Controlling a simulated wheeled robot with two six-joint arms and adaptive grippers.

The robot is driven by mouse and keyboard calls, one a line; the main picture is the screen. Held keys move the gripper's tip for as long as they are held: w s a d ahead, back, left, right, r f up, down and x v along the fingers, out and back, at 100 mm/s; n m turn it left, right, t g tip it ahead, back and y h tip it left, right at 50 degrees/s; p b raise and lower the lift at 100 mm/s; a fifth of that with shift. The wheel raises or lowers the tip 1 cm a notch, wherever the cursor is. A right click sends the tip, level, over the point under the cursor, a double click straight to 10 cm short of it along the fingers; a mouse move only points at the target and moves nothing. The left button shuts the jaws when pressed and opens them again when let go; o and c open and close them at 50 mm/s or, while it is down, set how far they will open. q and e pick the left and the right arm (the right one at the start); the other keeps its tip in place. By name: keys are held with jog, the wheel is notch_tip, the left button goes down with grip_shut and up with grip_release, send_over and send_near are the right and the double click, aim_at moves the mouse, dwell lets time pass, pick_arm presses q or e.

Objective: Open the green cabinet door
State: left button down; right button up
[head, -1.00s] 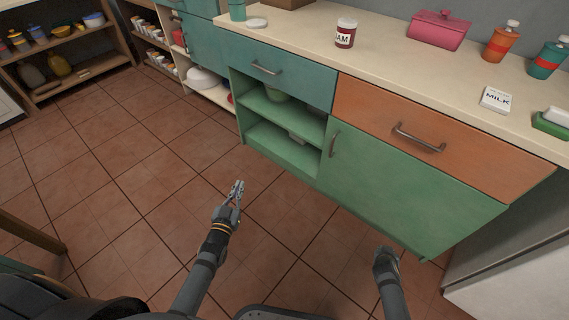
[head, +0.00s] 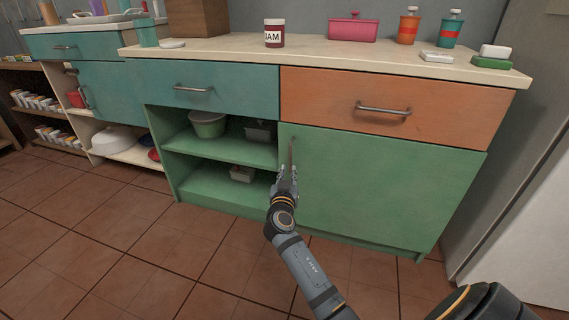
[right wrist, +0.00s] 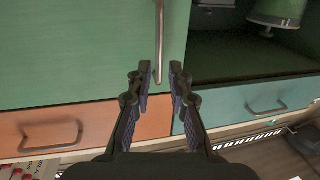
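The green cabinet door (head: 385,195) is closed, below the orange drawer. Its upright metal handle (head: 291,152) is near the door's left edge. My right gripper (head: 287,176) is in front of the handle's lower part and partly hides it. In the right wrist view, which is upside down, the handle (right wrist: 160,40) comes down between the two spread fingers of the right gripper (right wrist: 159,76). There is a gap on each side, so the gripper is open and not clamped on it. The green door (right wrist: 85,50) also shows there. My left gripper is out of view.
Left of the door are open green shelves holding a green pot (head: 208,125) and small containers. The orange drawer (head: 395,105) with its handle is above. A pale fridge-like unit (head: 520,230) stands at the right. The tiled floor (head: 130,240) in front is clear.

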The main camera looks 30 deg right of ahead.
aim_at(290, 160)
jog(key=b+x, duration=0.2)
jog(key=x, duration=0.6)
jog(key=shift+w+d, duration=0.15)
jog(key=shift+d, duration=0.1)
grip_shut()
